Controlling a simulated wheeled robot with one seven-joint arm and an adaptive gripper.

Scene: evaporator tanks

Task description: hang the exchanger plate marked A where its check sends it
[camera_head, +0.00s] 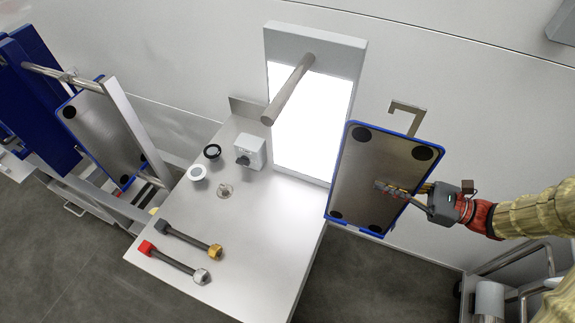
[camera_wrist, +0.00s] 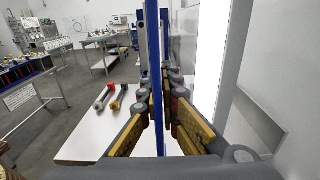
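A metal exchanger plate with a blue rim and dark corner holes (camera_head: 365,165) is held up in the air right of the table. My gripper (camera_head: 388,190) is shut on it, with its fingers against the plate. In the wrist view the plate (camera_wrist: 153,60) shows edge-on between the two yellow-padded fingers (camera_wrist: 164,112). A grey hook shape (camera_head: 408,112) stands above the plate's top edge. No letter A is readable. Another blue-rimmed plate (camera_head: 100,135) is in a rack at the left, beside thick blue panels (camera_head: 40,90).
A bright lit panel (camera_head: 310,115) stands at the table's back, with a round bar (camera_head: 288,90) jutting forward above it. The steel table (camera_head: 245,235) holds a small switch box (camera_head: 250,150), two round pieces (camera_head: 198,172) and two wrench-like tools, one red-ended (camera_head: 175,262). Its front right is clear.

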